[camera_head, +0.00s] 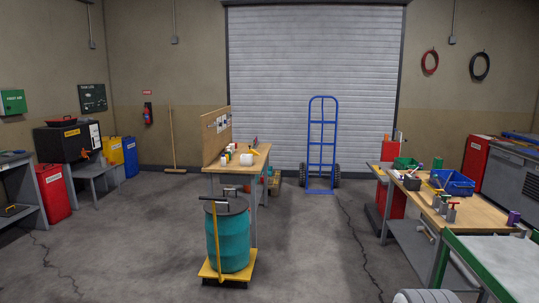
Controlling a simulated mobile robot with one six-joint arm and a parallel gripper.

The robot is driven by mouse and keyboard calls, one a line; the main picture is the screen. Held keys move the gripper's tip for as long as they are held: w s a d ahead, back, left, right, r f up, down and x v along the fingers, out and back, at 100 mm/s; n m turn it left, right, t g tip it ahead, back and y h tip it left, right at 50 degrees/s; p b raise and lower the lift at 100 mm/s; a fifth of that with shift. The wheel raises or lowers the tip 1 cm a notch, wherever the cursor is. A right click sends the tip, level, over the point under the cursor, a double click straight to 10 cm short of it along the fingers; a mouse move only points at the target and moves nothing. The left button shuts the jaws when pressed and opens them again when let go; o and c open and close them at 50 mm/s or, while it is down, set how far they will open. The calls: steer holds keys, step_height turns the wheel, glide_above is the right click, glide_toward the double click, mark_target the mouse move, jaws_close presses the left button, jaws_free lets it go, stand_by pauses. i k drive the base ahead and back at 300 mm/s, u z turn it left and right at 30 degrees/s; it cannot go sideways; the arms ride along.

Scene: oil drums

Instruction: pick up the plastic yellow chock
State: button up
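I cannot make out a yellow chock for certain. Small yellow items show on the central workbench (257,160), on the right workbench (477,210) and on the grey shelf at the far left (32,222). All are too small to identify. A yellow wheeled dolly (238,272) carries a teal drum (232,240) in front of the central workbench; no chock is clear beside it. My gripper is not in view.
A blue hand truck (322,150) stands before the roller door (310,75). A red bin (52,191) stands at the left. Floor is open left and right of the drum.

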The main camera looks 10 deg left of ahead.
mark_target(250, 150)
steer(key=k, duration=0.55)
steer(key=z, duration=0.25)
steer(key=i, duration=2.4)
steer(key=z, duration=0.2)
steer(key=i, duration=3.25)
steer(key=u, duration=0.25)
steer(key=i, duration=1.6)
steer(key=u, duration=0.65)
steer(key=i, duration=1.4)
steer(key=u, duration=1.8)
steer(key=i, duration=1.25)
steer(key=u, duration=0.6)
